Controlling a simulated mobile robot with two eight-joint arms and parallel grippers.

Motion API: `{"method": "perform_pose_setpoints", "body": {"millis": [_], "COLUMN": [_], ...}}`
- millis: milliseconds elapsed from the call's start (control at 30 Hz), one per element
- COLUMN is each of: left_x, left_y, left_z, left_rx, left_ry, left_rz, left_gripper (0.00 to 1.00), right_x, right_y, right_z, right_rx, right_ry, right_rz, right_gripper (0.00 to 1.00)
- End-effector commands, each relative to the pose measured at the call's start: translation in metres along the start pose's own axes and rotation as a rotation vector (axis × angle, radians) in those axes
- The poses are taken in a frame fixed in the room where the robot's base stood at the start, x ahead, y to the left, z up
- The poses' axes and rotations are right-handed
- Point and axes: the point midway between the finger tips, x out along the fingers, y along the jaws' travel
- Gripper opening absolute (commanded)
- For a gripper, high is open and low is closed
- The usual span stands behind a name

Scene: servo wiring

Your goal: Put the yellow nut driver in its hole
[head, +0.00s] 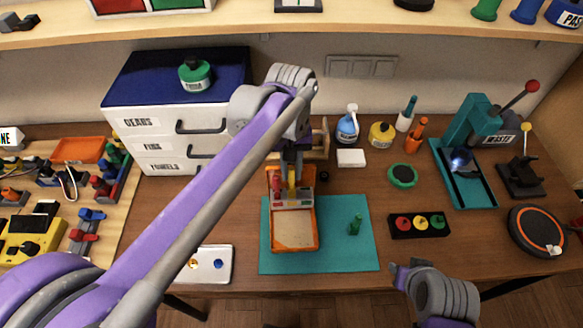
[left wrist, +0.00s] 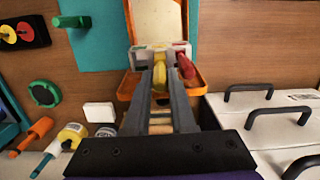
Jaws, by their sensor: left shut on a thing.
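The yellow nut driver (left wrist: 160,74) is between the fingers of my left gripper (left wrist: 160,88), which is shut on it. In the head view my left gripper (head: 291,165) is above the back of an orange tray (head: 272,240), and the yellow driver (head: 292,176) shows below it. A white holder block (left wrist: 147,54) with coloured marks crosses the tray, close to the driver. A red driver (left wrist: 186,65) stands at the block beside the yellow one. I cannot tell whether the yellow tip is in a hole. My right gripper (head: 404,275) is at the front edge, its opening unclear.
The tray rests on a teal mat (head: 342,258). A green driver (head: 356,224) is on the mat to the right. A black block (head: 420,232) with coloured discs lies further right. White drawers (head: 150,122) stand at the back left.

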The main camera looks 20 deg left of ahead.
Motion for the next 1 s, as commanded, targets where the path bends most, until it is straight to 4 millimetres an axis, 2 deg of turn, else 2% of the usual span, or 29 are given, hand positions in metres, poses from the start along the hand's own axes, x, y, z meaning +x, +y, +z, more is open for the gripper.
{"method": "perform_pose_setpoints", "body": {"millis": [967, 1000], "left_x": [0.015, 0.015], "left_y": [0.000, 0.000], "left_z": [0.000, 0.000], "left_rx": [0.000, 0.000], "left_ry": [0.000, 0.000], "left_rz": [0.000, 0.000], "left_gripper": [0.00, 0.30], "right_x": [0.008, 0.008], "right_y": [0.000, 0.000], "right_z": [0.009, 0.008], "right_rx": [0.000, 0.000], "right_ry": [-0.007, -0.007], "right_rz": [0.000, 0.000], "right_gripper": [0.37, 0.37]}}
